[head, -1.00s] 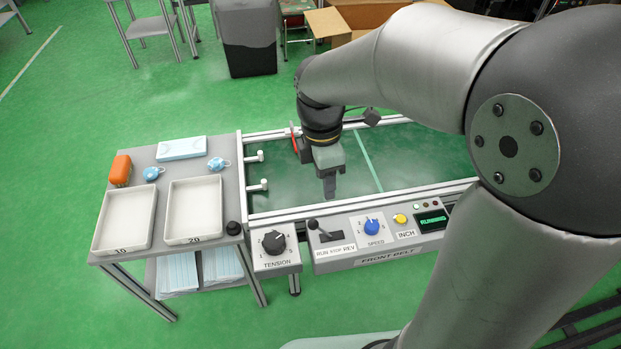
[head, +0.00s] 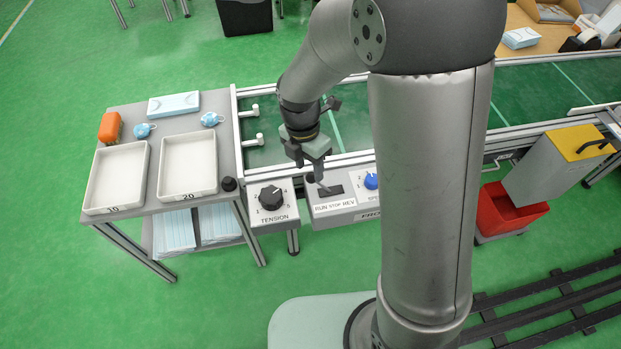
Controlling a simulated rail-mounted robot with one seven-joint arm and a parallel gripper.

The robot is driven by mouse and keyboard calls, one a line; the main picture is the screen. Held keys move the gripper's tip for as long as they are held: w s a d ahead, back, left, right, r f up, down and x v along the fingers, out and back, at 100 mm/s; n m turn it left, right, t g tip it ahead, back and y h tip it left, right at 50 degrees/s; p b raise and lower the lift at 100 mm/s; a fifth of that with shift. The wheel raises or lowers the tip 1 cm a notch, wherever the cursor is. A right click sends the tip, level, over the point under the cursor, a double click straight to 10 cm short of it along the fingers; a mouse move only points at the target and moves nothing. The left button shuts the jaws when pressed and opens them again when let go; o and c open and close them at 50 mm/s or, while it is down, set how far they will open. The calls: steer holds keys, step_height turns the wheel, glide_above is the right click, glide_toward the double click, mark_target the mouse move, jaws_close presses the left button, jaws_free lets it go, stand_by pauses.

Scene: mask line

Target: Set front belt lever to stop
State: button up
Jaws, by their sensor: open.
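The front belt lever (head: 312,179) is a dark knob on a stalk, set in a slot on the grey front belt panel (head: 334,213). It leans left, toward RUN on the label "RUN STOP REV". My gripper (head: 319,174) hangs pointing down just above and beside the knob, at the belt's near edge. It is open and holds nothing. Whether a finger touches the knob I cannot tell. The blue speed knob (head: 371,181) shows at the panel's right. My arm hides the rest of the panel, including its display.
A tension dial (head: 271,198) sits left of the lever panel. The side table (head: 130,222) holds two white trays, masks and an orange item, with a black knob (head: 228,184) at its corner. A red bin (head: 508,212) stands right of my arm.

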mark_target(310, 175)
steer(key=f, duration=0.5)
steer(key=shift+s+d, duration=0.2)
steer(key=shift+s, duration=0.05)
steer(key=shift+r, duration=0.1)
jaws_close()
